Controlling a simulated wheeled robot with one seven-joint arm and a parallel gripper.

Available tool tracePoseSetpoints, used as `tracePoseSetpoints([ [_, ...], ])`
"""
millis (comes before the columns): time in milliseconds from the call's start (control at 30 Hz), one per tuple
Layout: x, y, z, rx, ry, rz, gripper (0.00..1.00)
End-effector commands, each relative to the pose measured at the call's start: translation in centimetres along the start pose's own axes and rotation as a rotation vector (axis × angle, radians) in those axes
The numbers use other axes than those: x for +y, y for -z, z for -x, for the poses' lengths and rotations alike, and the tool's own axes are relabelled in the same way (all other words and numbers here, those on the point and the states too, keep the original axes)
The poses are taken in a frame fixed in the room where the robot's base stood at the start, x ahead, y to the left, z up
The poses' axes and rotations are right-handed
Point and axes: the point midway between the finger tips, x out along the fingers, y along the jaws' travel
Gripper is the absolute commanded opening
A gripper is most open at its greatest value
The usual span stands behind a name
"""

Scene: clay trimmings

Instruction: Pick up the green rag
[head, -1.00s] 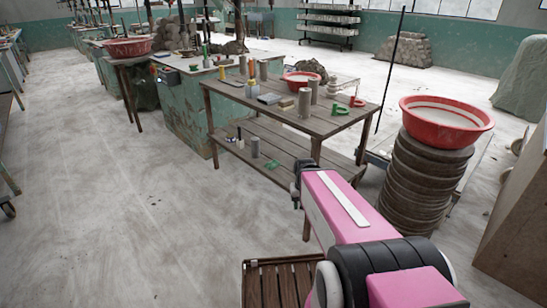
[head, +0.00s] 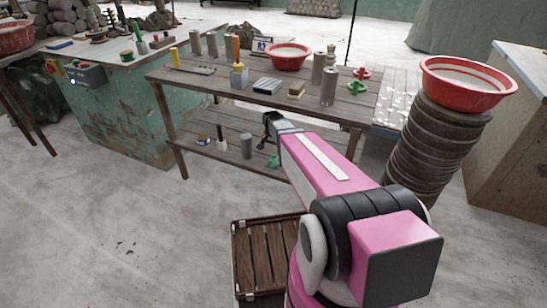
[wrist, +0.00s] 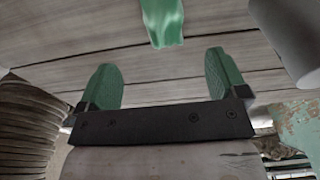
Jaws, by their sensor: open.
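The green rag (head: 273,161) lies on the lower shelf (head: 205,150) of the wooden table, partly hidden behind my arm in the head view. In the wrist view the green rag (wrist: 163,22) is at the top centre, beyond my fingertips. My gripper (head: 268,122) is at the table's front, close to the rag. In the wrist view my gripper (wrist: 163,75) has its two green fingers wide apart with nothing between them. The rag is apart from both fingers.
A grey cylinder (head: 247,146) stands on the shelf beside the rag and shows in the wrist view (wrist: 288,38). The tabletop (head: 225,89) above holds several items. A stack of round slabs (head: 430,150) with a red basin stands right. A slatted crate (head: 268,252) sits below.

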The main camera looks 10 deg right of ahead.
Motion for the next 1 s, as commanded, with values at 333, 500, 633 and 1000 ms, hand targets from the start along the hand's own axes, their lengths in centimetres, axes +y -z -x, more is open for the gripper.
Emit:
tracePoseSetpoints([
  [333, -0.3, 0.5, -3.8, 0.002, -0.001, -0.013, 0.92],
  [500, -0.3, 0.5, -5.8, 0.002, -0.001, -0.012, 0.92],
  [633, -0.2, 0.6, -6.3, 0.003, 0.0, -0.012, 0.92],
  [1000, -0.1, 1.1, -10.8, 0.002, -0.001, -0.011, 0.92],
])
